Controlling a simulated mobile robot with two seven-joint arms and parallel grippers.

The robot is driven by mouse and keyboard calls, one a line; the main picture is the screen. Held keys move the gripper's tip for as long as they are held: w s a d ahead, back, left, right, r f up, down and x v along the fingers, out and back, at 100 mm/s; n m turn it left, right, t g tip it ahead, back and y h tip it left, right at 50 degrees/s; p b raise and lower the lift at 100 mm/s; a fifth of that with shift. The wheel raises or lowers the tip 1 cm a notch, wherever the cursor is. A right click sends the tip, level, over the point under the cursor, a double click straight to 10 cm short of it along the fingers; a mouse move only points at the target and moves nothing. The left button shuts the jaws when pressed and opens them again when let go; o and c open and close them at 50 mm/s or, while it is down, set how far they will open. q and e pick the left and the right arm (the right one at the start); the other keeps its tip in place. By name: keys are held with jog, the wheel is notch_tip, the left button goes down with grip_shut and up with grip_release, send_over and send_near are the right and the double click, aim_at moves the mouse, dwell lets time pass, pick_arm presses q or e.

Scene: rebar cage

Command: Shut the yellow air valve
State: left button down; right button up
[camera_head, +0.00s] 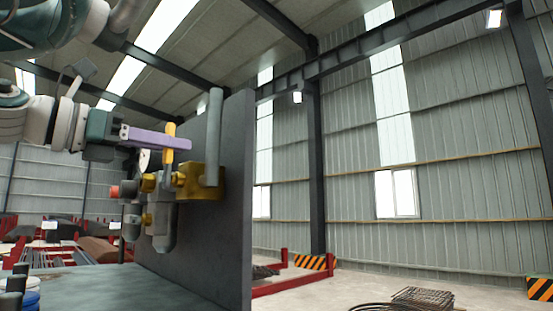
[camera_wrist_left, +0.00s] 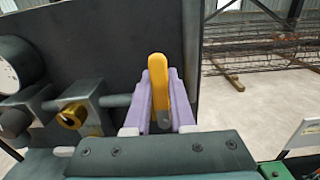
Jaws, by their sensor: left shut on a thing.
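The yellow air valve (camera_head: 205,181) is mounted on a dark upright panel, with a grey vertical pipe rising beside it. Its yellow handle (camera_head: 169,157) stands upright in the head view. My left gripper (camera_head: 180,142) reaches in from the left with purple fingers and is shut on the handle. In the left wrist view the yellow handle (camera_wrist_left: 160,75) sits between the two purple fingers, its end sticking out beyond them. The valve's body is hidden in the wrist view. My right gripper is not in view.
The dark panel (camera_head: 236,210) stands close behind the valve. A grey filter unit with yellow fittings (camera_head: 160,222) and a red knob (camera_head: 115,191) are just below my gripper. A round gauge (camera_wrist_left: 12,68) and a brass fitting (camera_wrist_left: 73,115) show in the wrist view. The floor at right is mostly open.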

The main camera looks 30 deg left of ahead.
pick_arm(q)
jog(key=shift+d, duration=0.1)
jog(key=c, duration=0.8)
grip_release()
jog(key=shift+o, duration=0.2)
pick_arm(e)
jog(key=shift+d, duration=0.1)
